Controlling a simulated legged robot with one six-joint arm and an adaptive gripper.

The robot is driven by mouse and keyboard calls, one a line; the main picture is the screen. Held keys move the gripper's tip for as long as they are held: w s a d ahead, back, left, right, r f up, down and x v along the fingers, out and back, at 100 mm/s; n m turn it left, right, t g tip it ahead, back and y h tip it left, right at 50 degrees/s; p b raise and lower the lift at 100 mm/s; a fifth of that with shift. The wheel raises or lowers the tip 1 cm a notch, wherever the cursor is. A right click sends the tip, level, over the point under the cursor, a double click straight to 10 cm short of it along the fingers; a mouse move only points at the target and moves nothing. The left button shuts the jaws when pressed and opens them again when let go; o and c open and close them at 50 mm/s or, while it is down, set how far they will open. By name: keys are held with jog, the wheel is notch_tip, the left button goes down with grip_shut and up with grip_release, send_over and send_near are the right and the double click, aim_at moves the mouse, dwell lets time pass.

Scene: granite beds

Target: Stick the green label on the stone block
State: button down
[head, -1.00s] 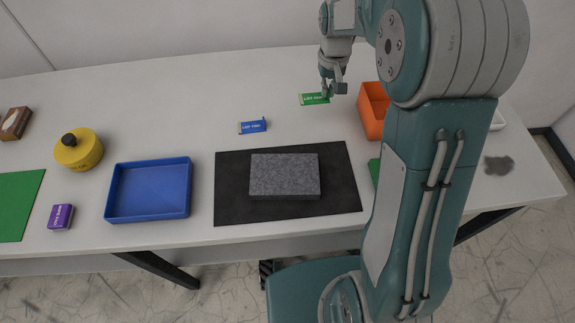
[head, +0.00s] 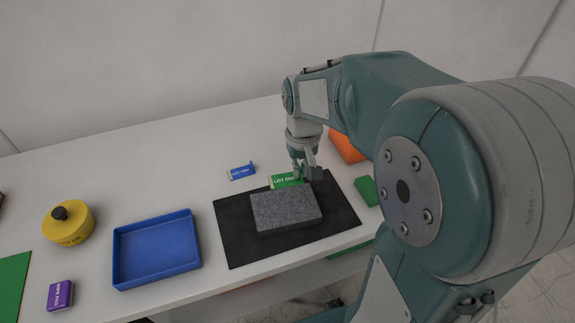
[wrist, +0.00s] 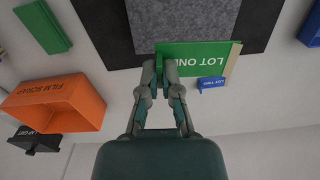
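The green label (head: 284,181), marked "LOT ONE", is held by one end in my gripper (head: 307,173), just behind the stone block's far edge. In the wrist view my gripper (wrist: 160,66) has its fingertips close together at the label's left end, and the label (wrist: 195,55) with its pale side strip sticks out to the right. The grey speckled stone block (head: 287,211) lies flat on a black mat (head: 236,246). In the wrist view the label hides part of the block (wrist: 185,20). I cannot tell exactly how high the label hangs.
A blue "LOT TWO" label (head: 241,171) lies behind the mat. A blue tray (head: 157,250), purple box (head: 61,295) and yellow round item (head: 68,224) stand left. An orange "FILM SCRAP" bin (wrist: 57,103) and green block (head: 367,191) are right of the mat.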

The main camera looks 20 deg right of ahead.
aim_at(295, 180)
jog(key=f, duration=0.1)
jog(key=a+f, duration=0.1)
jog(key=f, duration=0.1)
jog(key=shift+a, duration=0.1)
jog(key=f, duration=0.1)
jog(key=d+f, duration=0.1)
jog(key=f, duration=0.2)
jog(key=shift+d+f, duration=0.15)
jog(key=shift+d, duration=0.2)
jog(key=shift+a+f, duration=0.3)
jog(key=shift+f, duration=0.2)
jog(key=shift+a+f, duration=0.25)
jog(key=shift+f, duration=0.2)
jog(key=shift+d, duration=0.35)
jog(key=shift+a, duration=0.35)
jog(key=shift+d+f, duration=0.1)
jog(key=shift+f, duration=0.3)
